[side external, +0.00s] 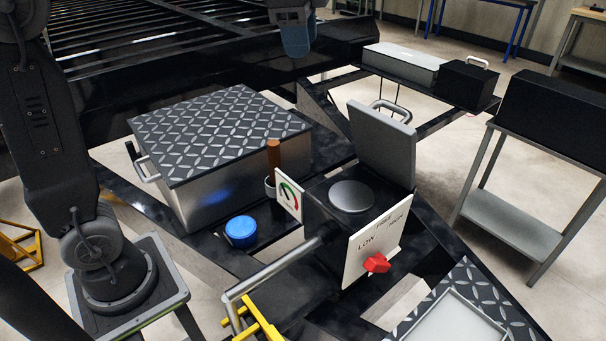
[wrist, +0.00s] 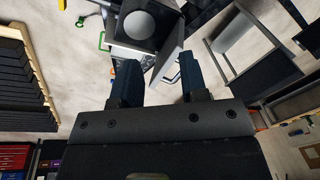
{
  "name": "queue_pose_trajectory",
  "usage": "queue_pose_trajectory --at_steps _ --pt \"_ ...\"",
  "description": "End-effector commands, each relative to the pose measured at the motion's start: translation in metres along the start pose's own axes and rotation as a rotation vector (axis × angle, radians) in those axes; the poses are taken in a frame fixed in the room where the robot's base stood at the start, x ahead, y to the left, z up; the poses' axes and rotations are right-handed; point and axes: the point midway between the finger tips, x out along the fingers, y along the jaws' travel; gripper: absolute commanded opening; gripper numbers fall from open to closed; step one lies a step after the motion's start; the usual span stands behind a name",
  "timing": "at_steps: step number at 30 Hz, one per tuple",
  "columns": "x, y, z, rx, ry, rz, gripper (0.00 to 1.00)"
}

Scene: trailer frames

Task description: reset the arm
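My gripper (side external: 297,45) shows at the top of the side external view, pointing down and high above the black frame. Most of my wrist is cut off by the picture's top edge. In the wrist view my gripper (wrist: 158,78) has its two dark blue fingers apart, with nothing held between them. The black box (side external: 335,215) with a round grey disc on top stands on the frame, below and to the right of my gripper. Its hinged lid (side external: 382,145) is raised.
A metal chest (side external: 225,130) with a diamond-plate lid stands left of the black box. A blue round button (side external: 241,230), a brown upright handle (side external: 273,155) and a gauge (side external: 289,195) are near it. A grey side table (side external: 520,210) stands right. Open air surrounds my gripper.

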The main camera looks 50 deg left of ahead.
Motion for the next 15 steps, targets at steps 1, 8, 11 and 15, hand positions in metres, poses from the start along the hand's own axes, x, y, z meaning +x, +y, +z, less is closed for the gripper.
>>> queue_pose_trajectory --at_steps 1,8,11,15 --pt "0.002 0.016 0.011 -0.073 0.018 -0.022 0.40" --pt "0.032 0.079 0.054 -0.427 0.115 -0.099 0.40" --pt "0.053 0.106 0.073 -0.578 0.167 -0.123 0.40" --pt "0.084 0.139 0.096 -0.758 0.235 -0.140 0.40"
